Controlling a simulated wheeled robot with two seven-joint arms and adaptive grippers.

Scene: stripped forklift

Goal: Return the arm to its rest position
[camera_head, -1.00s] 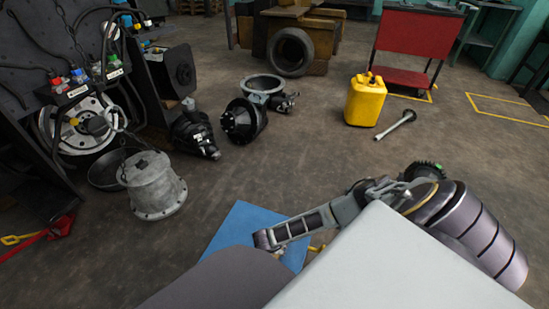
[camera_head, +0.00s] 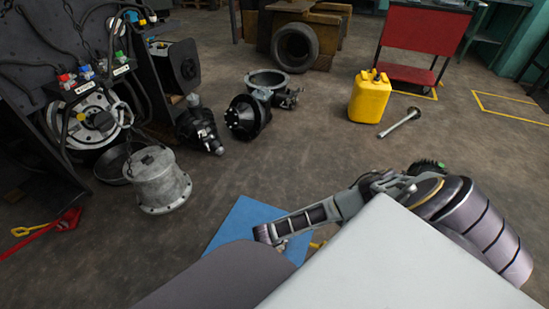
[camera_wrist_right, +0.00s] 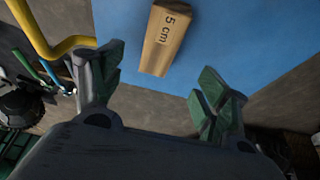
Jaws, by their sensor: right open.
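My right arm (camera_head: 465,215) reaches in from the right in the head view, bent low over the floor near a blue mat (camera_head: 235,222). In the right wrist view my right gripper (camera_wrist_right: 160,90) is open, its green-padded fingers apart with nothing between them. A wooden block (camera_wrist_right: 166,40) marked "5 cm" lies on the blue mat (camera_wrist_right: 240,45) beyond the fingertips. My left gripper is not in view.
A yellow bar (camera_wrist_right: 45,40) is close to the left finger. A grey housing (camera_head: 156,180), dark machine parts (camera_head: 245,117) and a yellow can (camera_head: 369,97) stand on the floor. A rod (camera_head: 399,123) lies beside the can. The forklift frame (camera_head: 35,135) is at left.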

